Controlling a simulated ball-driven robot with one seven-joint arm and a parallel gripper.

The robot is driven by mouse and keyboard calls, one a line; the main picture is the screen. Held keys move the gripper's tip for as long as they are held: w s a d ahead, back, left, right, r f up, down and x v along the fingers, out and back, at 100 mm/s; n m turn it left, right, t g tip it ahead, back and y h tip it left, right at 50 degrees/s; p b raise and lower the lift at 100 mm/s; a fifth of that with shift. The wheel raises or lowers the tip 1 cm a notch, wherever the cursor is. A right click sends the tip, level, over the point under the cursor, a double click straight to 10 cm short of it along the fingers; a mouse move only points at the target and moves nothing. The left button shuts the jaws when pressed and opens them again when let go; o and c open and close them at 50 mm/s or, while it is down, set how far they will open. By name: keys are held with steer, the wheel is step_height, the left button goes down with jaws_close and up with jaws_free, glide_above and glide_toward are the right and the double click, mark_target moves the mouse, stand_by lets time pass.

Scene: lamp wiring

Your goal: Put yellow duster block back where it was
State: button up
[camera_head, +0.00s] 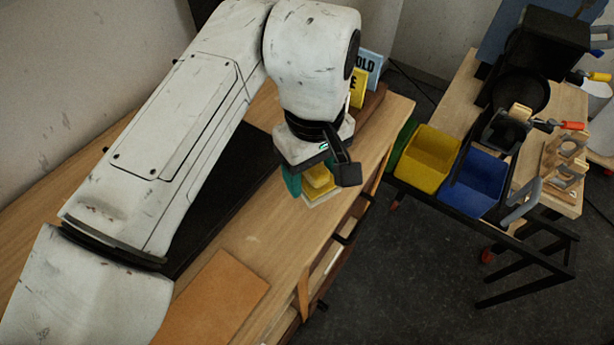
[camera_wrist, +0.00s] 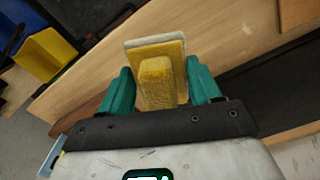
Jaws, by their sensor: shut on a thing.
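The yellow duster block (camera_wrist: 157,80) is between the two teal fingers of my gripper (camera_wrist: 158,88) in the wrist view. It has a yellow grip on a flat yellow base with a pale layer at its far edge. My gripper is shut on it. In the head view the duster block (camera_head: 318,181) shows just below my wrist, over the wooden bench (camera_head: 255,235) near its front edge. My gripper (camera_head: 306,184) is partly hidden there by my wrist. I cannot tell whether the duster touches the bench top.
A black mat (camera_head: 222,200) and a brown board (camera_head: 215,300) lie on the bench. Signs (camera_head: 366,72) stand at its back end. A yellow bin (camera_head: 427,160) and a blue bin (camera_head: 475,183) hang beside a second bench with tools. Bare wood surrounds the duster.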

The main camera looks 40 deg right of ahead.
mark_target(308, 185)
steer(key=f, duration=0.1)
steer(key=w+f, duration=0.1)
steer(key=f, duration=0.1)
steer(key=shift+a+f+p, duration=0.15)
steer(key=shift+f+p, duration=0.05)
steer(key=shift+p, duration=0.2)
steer(key=shift+f, duration=0.5)
steer(key=shift+f, duration=0.15)
steer(key=o, duration=1)
step_height(308, 185, up, 12)
steer(key=shift+r+b, duration=0.2)
steer(key=shift+b, duration=0.3)
